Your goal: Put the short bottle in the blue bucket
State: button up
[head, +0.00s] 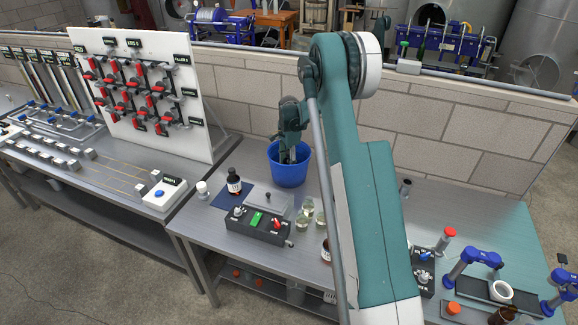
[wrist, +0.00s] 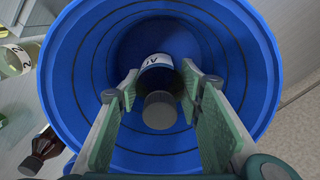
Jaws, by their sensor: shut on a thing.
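The blue bucket (head: 289,172) stands near the back of the right bench, against the block wall. In the wrist view the bucket (wrist: 262,75) fills most of the picture. My gripper (head: 291,156) reaches down into its mouth. In the wrist view my gripper (wrist: 160,88) is shut on the short bottle (wrist: 158,74), a dark bottle with a white label and a grey cap (wrist: 160,110). The cap faces the camera. The bottle is within the bucket's rim; I cannot tell whether it touches the bottom. The head view hides it.
A dark bottle (head: 234,184) stands on a blue mat left of the bucket, beside a white jar (head: 203,190). A control box (head: 257,227) and glass vessels (head: 303,219) stand in front. A valve board (head: 143,92) rises at left.

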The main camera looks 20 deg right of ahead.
jog(key=shift+f, duration=0.55)
jog(key=shift+f, duration=0.2)
jog(key=o, duration=1.2)
jog(key=shift+c, duration=0.2)
jog(key=shift+r, duration=0.1)
notch_tip(320, 180, up, 12)
jog(key=shift+r, duration=0.1)
